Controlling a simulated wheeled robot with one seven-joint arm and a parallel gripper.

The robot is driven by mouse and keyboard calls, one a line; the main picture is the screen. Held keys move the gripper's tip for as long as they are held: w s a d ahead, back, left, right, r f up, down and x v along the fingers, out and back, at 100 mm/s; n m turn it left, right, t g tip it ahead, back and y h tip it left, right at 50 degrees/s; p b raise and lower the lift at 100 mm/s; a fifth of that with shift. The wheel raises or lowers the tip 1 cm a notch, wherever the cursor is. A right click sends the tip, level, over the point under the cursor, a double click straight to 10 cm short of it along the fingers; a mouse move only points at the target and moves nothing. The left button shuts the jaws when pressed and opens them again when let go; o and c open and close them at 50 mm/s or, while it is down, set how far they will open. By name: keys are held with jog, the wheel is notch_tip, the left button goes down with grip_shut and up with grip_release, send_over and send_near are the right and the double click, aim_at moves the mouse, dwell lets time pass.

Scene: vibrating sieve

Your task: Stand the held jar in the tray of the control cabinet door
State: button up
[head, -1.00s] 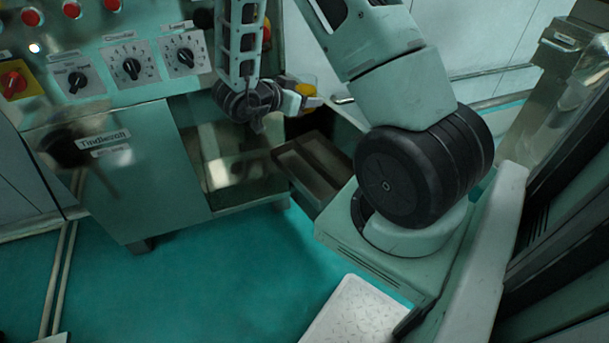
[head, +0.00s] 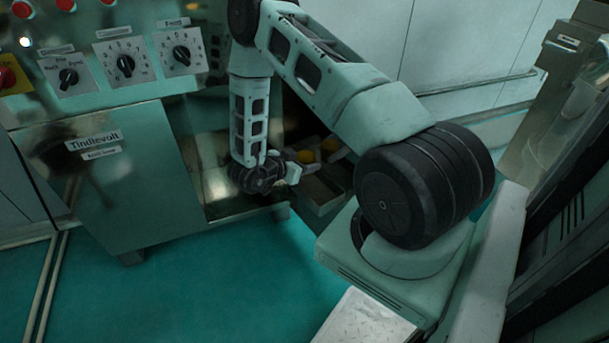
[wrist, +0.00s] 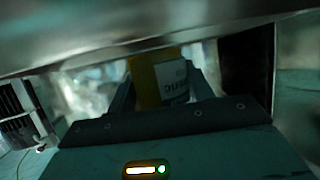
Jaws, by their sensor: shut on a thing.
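In the head view my gripper (head: 308,163) is low, over or beside the tray (head: 322,207), an open box on the cabinet door at the cabinet's right side. The jar's base and its gap to the tray are hidden.
The control cabinet (head: 125,185) with its knobs and lamps stands at left. A blurred metal edge (wrist: 150,38) crosses the wrist view close above the jar. A wall rail (head: 480,85) runs behind. The green floor (head: 230,285) in front is clear.

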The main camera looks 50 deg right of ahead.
jog(key=shift+f+b, duration=0.6)
jog(key=shift+f, duration=1.45)
jog(key=shift+f, duration=0.1)
jog(key=o, duration=1.1)
